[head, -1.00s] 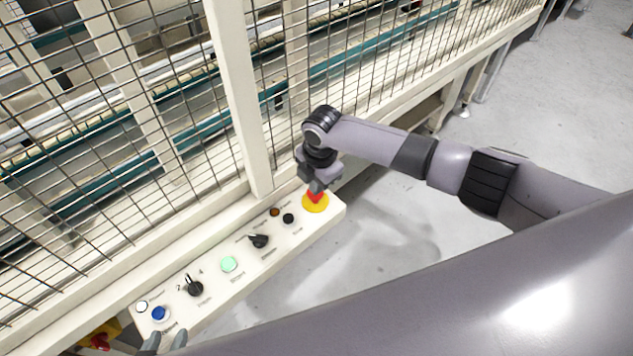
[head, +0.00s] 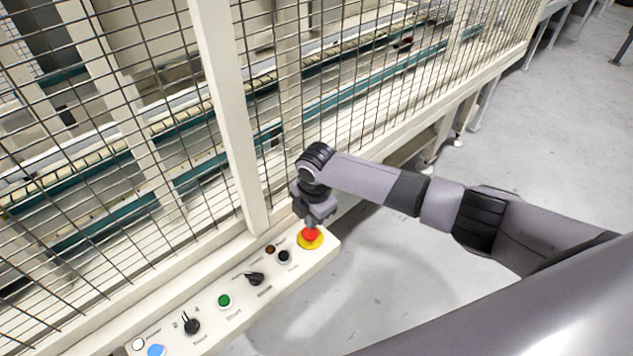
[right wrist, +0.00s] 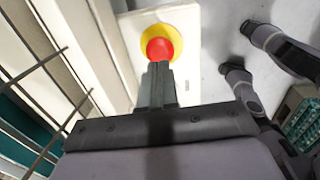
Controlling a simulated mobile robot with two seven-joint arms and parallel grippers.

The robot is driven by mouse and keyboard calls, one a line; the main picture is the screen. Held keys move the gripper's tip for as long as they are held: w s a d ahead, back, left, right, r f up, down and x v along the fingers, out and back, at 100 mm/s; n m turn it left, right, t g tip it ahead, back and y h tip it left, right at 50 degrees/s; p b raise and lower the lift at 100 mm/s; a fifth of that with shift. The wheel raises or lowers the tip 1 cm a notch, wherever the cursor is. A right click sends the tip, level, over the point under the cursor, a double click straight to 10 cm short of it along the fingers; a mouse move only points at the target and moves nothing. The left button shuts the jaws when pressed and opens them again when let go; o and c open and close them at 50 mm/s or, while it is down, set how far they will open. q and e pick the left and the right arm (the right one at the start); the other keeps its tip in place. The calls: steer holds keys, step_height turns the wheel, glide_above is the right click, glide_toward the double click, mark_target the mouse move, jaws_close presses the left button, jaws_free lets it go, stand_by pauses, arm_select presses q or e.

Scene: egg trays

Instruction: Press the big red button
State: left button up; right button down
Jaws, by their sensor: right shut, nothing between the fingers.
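The big red button (head: 309,234) sits on a yellow round base (head: 313,244) at the right end of the white control panel. It also shows in the right wrist view (right wrist: 160,50). My right gripper (head: 310,224) is shut and empty. It points down at the button, with its fingertips at the button's edge in both views; I cannot tell whether they touch it. In the right wrist view the closed fingers (right wrist: 158,68) hide the near part of the button. My left gripper is not in view in the head view.
The white panel (head: 240,317) also carries a green button (head: 224,300), a light blue button (head: 156,351), black knobs (head: 191,326) and small round buttons. A wire mesh fence (head: 330,100) stands behind it, with conveyors beyond.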

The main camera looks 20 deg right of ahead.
steer(key=r, duration=0.1)
steer(key=r+b, duration=0.1)
steer(key=r, duration=0.1)
steer(key=shift+s+d, duration=0.15)
steer(key=shift+s, duration=0.05)
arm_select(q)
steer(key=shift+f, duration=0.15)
arm_select(e)
step_height(320, 180, up, 7)
glide_above(313, 235)
steer(key=shift+s+d+r, duration=0.1)
steer(key=shift+s, duration=0.3)
steer(key=s+a+f+m+t+y, duration=0.45)
steer(key=s+a+f+m, duration=0.25)
steer(key=s+f+m, duration=0.3)
steer(key=s+d+f+m+t+h, duration=0.2)
steer(key=s+d+f+m+t, duration=0.1)
steer(key=s+d+m, duration=0.7)
steer(key=shift+s+d+t+h, duration=0.35)
steer(key=shift+s+d+t, duration=0.5)
steer(key=shift+d, duration=0.1)
steer(key=shift+f, duration=0.1)
stand_by(0.5)
